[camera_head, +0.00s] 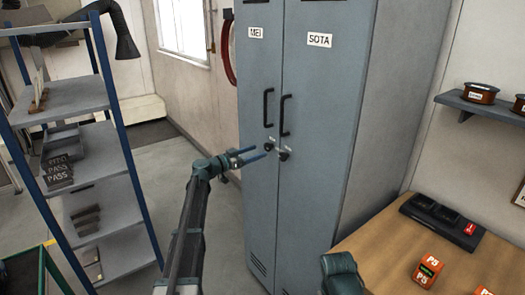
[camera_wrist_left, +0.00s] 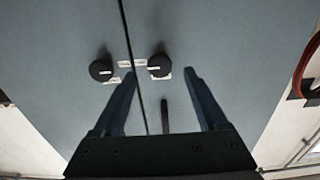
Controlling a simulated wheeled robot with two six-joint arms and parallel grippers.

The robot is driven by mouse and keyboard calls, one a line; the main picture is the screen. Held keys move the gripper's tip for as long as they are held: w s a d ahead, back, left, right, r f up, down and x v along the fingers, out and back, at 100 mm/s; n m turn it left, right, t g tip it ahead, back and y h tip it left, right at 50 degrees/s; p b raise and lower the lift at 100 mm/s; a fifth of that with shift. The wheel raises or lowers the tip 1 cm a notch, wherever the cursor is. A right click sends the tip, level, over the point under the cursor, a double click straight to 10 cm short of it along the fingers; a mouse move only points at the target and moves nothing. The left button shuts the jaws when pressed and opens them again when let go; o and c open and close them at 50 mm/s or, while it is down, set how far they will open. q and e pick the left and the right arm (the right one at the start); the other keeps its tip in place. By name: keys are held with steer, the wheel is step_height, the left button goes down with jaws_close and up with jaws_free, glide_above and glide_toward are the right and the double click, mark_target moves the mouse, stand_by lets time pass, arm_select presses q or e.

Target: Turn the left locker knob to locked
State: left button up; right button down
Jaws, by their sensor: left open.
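The left locker knob (camera_head: 268,148) is a round black knob on the grey door marked MEI, below its handle. In the left wrist view, which is upside down, this knob (camera_wrist_left: 159,62) is the right one; its white pointer line lies about horizontal. Small pale labels beside it are unreadable. My left gripper (camera_head: 262,153) is open in front of the left door, fingers pointing at the locker. In the wrist view its fingertips (camera_wrist_left: 160,73) stand either side of the knob, with no clear contact. My right gripper's fingers are not visible.
The right locker knob (camera_head: 284,155) is close by on the SOTA door. Black handles (camera_head: 267,108) stick out above the knobs. A blue shelf rack (camera_head: 88,100) stands left and a wooden table (camera_head: 395,262) right. The floor between rack and locker is clear.

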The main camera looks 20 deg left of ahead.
mark_target(266, 148)
arm_select(q)
steer(key=shift+x, duration=1.9)
jaws_close()
